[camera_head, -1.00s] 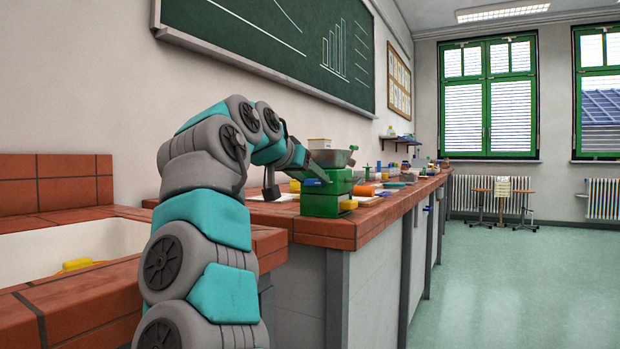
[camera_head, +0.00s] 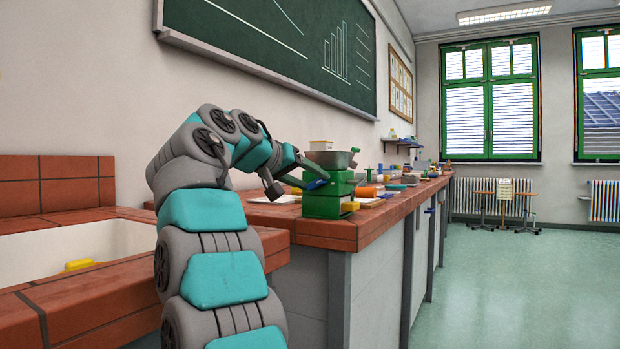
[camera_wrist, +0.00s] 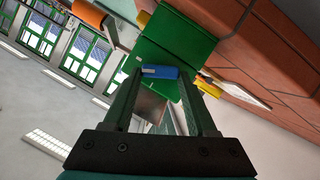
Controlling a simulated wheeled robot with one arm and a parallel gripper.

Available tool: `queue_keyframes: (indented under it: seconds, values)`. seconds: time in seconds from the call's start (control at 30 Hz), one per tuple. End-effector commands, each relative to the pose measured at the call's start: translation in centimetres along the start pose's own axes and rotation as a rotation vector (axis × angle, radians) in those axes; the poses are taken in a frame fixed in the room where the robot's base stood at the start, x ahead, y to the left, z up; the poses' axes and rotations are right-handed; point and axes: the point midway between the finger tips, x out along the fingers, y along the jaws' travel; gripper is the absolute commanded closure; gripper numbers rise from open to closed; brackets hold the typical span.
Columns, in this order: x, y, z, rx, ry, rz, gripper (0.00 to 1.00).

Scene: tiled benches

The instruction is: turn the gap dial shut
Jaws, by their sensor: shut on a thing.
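In the wrist view the blue piece (camera_wrist: 160,72) lies between the fingertips, in front of the green body (camera_wrist: 175,40). My gripper (camera_wrist: 163,78) is shut on it. In the head view my gripper (camera_head: 304,183) reaches the mill from the left. The fingers hide part of the dial, and no scale marks are readable.
An orange thing (camera_head: 366,191) and other small items stand farther along the bench (camera_head: 330,230). A sink with a raised tiled rim (camera_head: 60,220) is at left.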

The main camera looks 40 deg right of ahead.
Motion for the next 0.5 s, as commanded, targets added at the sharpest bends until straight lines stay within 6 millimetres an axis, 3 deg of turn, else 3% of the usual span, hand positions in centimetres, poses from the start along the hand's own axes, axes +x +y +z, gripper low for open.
queue_keyframes:
  seconds: [0.5]
  values:
    - [0.08,-0.32,-0.15,-0.429,-0.004,0.18,0.98]
